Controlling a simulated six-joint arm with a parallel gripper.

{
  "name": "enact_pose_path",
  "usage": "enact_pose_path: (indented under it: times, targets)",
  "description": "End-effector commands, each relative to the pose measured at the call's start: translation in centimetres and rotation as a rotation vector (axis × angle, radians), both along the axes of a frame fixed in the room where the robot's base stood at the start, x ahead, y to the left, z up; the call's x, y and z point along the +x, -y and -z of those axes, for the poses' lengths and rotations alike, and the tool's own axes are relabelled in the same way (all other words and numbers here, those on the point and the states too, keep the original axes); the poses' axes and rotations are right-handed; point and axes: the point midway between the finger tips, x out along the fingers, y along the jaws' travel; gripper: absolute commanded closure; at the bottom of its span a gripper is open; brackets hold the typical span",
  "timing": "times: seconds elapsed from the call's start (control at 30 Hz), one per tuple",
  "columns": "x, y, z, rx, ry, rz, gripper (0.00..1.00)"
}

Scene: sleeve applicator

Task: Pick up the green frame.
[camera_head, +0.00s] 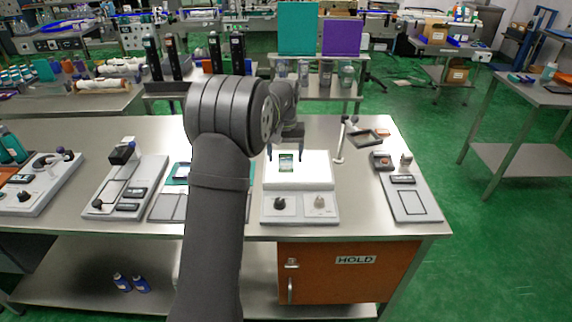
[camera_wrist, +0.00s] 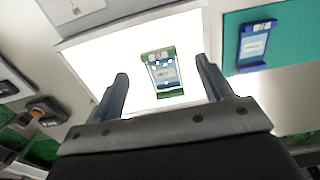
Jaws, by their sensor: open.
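The green frame (camera_head: 286,157) lies on a bright white panel (camera_head: 317,170) in the middle of the bench. In the wrist view the green frame (camera_wrist: 175,94) surrounds a blue-and-white printed piece and looks slightly tilted in the picture. My gripper (camera_head: 286,151) is open and empty above the panel. In the wrist view my gripper (camera_wrist: 162,69) has one finger on each side of the green frame, with gaps showing between them and it. I cannot tell the exact height of the fingertips above the panel.
A blue frame (camera_wrist: 244,67) lies on a teal mat (camera_wrist: 287,35) beside the panel. A grey base with a black knob (camera_head: 280,203) and a pale one (camera_head: 319,203) adjoins the panel's front. A thin white stand (camera_head: 340,146) rises to the right. Grey trays lie at both sides.

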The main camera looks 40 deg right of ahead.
Motion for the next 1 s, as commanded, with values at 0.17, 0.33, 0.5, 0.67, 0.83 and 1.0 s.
enact_pose_path:
  times: [0.17, 0.33, 0.5, 0.67, 0.83, 1.0]
  targets:
    - [0.0, 0.4, 2.6, 0.003, -0.001, 0.0, 0.27]
    - [0.0, 0.3, 4.5, 0.002, -0.001, 0.0, 0.27]
    - [0.0, 0.3, 4.6, 0.0, 0.0, 0.0, 0.27]
    - [0.0, 0.3, 4.6, 0.0, 0.0, 0.0, 0.51]
    - [0.0, 0.3, 4.6, 0.0, 0.0, 0.0, 0.75]
    - [0.0, 0.3, 4.5, 0.0, 0.0, 0.0, 0.79]
